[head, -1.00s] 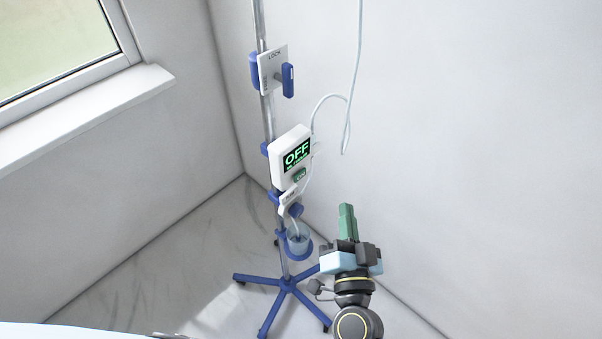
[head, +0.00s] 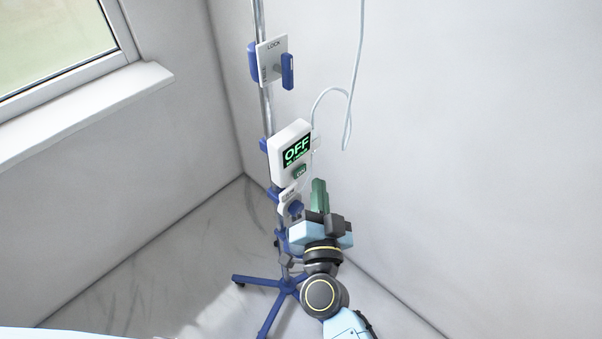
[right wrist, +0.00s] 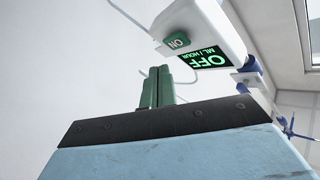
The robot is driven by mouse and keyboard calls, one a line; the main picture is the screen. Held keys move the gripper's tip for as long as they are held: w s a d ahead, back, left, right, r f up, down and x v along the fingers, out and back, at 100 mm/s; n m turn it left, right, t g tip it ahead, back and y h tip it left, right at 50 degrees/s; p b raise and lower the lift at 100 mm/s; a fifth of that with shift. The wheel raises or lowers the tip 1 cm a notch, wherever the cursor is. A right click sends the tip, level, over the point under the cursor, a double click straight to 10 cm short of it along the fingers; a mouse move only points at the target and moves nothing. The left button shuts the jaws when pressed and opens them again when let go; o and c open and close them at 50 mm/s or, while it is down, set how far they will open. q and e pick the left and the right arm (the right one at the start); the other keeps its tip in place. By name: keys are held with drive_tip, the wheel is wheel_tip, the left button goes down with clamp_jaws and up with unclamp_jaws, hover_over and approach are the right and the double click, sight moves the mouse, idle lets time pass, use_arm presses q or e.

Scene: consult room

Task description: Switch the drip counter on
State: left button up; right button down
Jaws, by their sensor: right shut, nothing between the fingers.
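The drip counter (head: 279,160) is a white box clamped on the metal pole, and its dark screen (head: 297,150) reads OFF in green. A green ON button (head: 299,171) sits below the screen. The button also shows in the right wrist view (right wrist: 177,40), above the fingertips. My right gripper (head: 319,183) has green fingers, shut and empty, pointing up just below and to the right of the button, apart from it. In the right wrist view the closed fingers (right wrist: 157,80) stand upright. My left gripper is not in view.
A white plate with a blue LOCK lever (head: 288,71) is higher on the pole. A thin tube (head: 348,120) hangs at the right. A blue knob (head: 295,208) sits below the counter, near my gripper. The blue wheeled base (head: 287,286) stands on the floor.

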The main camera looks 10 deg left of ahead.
sight(306, 167)
drive_tip(key=shift+w+a, duration=0.5)
drive_tip(key=shift+a, duration=0.15)
drive_tip(key=shift+a, duration=0.1)
idle(1.6)
drive_tip(key=shift+w+a, duration=0.25)
drive_tip(key=shift+w+a, duration=0.25)
drive_tip(key=shift+a, duration=0.05)
idle(0.8)
drive_tip(key=shift+s+d, duration=0.1)
drive_tip(key=shift+s+d+p, duration=0.45)
drive_tip(key=shift+d+p, duration=0.05)
drive_tip(key=shift+d, duration=0.05)
